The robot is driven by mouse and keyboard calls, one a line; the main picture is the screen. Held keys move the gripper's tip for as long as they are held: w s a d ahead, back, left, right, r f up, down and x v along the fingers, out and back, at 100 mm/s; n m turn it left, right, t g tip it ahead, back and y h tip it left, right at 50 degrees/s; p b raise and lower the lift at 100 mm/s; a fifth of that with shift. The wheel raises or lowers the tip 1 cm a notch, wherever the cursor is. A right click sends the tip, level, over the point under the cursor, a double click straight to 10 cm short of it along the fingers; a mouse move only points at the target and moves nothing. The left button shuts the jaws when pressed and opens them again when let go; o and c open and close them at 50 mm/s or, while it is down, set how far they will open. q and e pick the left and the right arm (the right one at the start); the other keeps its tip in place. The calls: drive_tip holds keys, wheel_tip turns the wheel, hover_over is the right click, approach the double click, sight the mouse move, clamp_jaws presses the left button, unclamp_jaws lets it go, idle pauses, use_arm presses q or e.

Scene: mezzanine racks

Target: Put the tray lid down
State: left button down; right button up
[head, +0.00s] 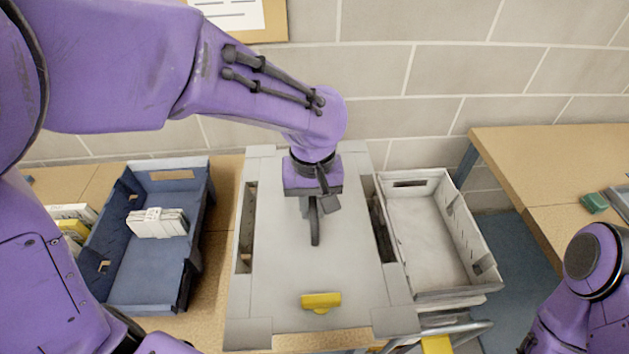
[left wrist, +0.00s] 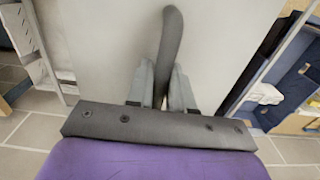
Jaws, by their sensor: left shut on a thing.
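The tray lid (head: 280,275) is a large pale grey panel with long openings along its left and right sides and a yellow tab (head: 320,302) near its front edge. A dark handle (head: 315,228) stands up from its middle. My left gripper (head: 312,200) is above the lid's middle, shut on this handle. In the left wrist view the handle (left wrist: 170,40) runs between the two fingers (left wrist: 160,88), with the lid's pale surface (left wrist: 105,40) behind. What lies under the lid is hidden, and I cannot tell whether the lid rests on it. My right gripper is out of view.
A blue crate (head: 118,275) with a white stack (head: 157,222) in it stands left of the lid on the wooden table (head: 215,245). An empty white crate (head: 425,240) stands close on the right. Another wooden table (head: 545,160) is at far right. A block wall (head: 450,70) closes the back.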

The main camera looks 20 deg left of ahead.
use_arm(q)
drive_tip(key=shift+w, duration=0.3)
drive_tip(key=w+a+f+b, duration=0.1)
drive_tip(key=a+f+b, duration=0.1)
drive_tip(key=b, duration=0.2)
drive_tip(key=shift+w+a+r+p, duration=0.35)
drive_tip(key=shift+w+a+p, duration=0.3)
drive_tip(key=shift+p, duration=0.45)
drive_tip(key=w+a+f, duration=0.1)
drive_tip(key=w+a+f+p, duration=0.1)
drive_tip(key=w+a, duration=0.1)
drive_tip(key=shift+w+f, duration=0.1)
drive_tip(key=shift+w, duration=0.2)
drive_tip(key=w+a+f+p, duration=0.2)
drive_tip(key=w+a+f, duration=0.1)
drive_tip(key=f, duration=0.6)
drive_tip(key=shift+w+a+f, duration=0.2)
drive_tip(key=shift+w+a, duration=0.05)
drive_tip(key=shift+a, duration=0.3)
drive_tip(key=shift+s+f, duration=0.1)
drive_tip(key=shift+f, duration=0.1)
